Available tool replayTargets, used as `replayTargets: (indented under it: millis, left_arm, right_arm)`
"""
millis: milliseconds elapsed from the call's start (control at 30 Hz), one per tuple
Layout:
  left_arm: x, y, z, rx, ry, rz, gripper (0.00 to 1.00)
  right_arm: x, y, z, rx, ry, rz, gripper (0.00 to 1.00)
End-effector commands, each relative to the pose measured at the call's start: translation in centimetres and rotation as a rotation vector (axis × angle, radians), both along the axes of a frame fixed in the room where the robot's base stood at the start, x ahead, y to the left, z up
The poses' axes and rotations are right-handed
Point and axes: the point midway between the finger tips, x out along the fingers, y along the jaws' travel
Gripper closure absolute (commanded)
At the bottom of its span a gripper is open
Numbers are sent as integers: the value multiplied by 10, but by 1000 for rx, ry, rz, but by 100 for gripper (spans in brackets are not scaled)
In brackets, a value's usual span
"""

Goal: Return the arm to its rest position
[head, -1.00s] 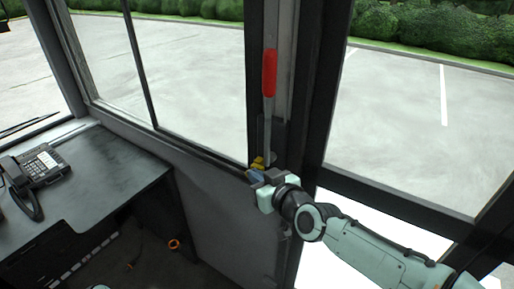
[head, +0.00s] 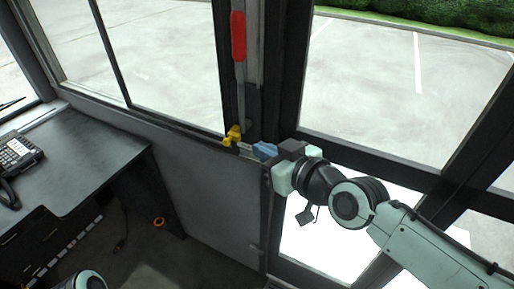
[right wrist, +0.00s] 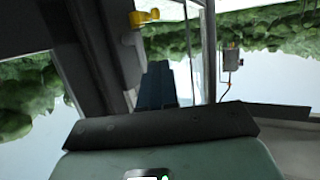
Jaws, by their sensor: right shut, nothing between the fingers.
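My right gripper (head: 258,149) is at the middle of the head view, in front of the window post. Its blue fingers are closed together and empty, and they also show in the right wrist view (right wrist: 157,85). The fingertips point left, just right of and below a yellow fitting (head: 232,136) at the foot of a lever. The lever's red handle (head: 238,37) stands upright above it. Whether the fingertips touch anything is unclear. My left gripper is out of view.
A dark desk (head: 85,165) with a telephone (head: 16,152) is at the left. A door with large panes (head: 385,85) lies behind my right arm. An orange ring (head: 159,222) is on the floor. The wrist view also shows a small box (right wrist: 232,58).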

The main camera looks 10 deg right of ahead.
Motion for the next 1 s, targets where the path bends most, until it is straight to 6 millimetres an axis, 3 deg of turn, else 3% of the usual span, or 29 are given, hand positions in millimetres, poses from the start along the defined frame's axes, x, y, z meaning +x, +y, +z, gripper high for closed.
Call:
replayTargets:
  millis: [433,567,667,833,1000]
  left_arm:
    - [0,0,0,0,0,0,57]
    - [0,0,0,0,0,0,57]
    - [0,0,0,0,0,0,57]
    - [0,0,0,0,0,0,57]
    - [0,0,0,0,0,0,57]
  right_arm:
    - [0,0,0,0,0,-1,100]
    - [6,0,-18,-3,33,-9,100]
    - [20,2,-63,-7,115,-28,100]
    - [36,-4,-187,-9,337,-92,100]
    - [19,-18,-316,1,575,-172,100]
